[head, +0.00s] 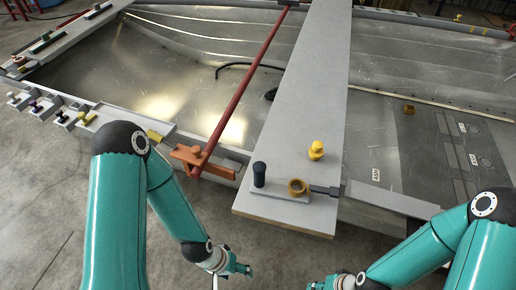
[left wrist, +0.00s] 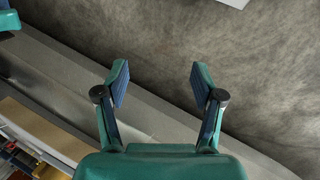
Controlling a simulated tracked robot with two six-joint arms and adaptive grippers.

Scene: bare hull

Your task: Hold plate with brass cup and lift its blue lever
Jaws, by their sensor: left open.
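A small grey plate (head: 279,195) lies on the near end of a long pale board. A brass cup (head: 297,187) and an upright dark post (head: 259,174) stand on it. A dark grey-blue lever (head: 325,190) lies flat, reaching right from beside the cup. My left gripper (left wrist: 160,83) is open and empty over the floor in the left wrist view; in the head view it (head: 238,271) is at the bottom, nearer than the board and apart from it. My right gripper (head: 318,285) is at the bottom edge, partly cut off, and its jaws do not show clearly.
A yellow knob (head: 316,150) stands on the long board (head: 310,85) behind the plate. An orange clamp (head: 195,157) with a long red bar is left of the board. The metal hull (head: 150,85) spreads behind. Small grey brackets (head: 40,105) line the left edge.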

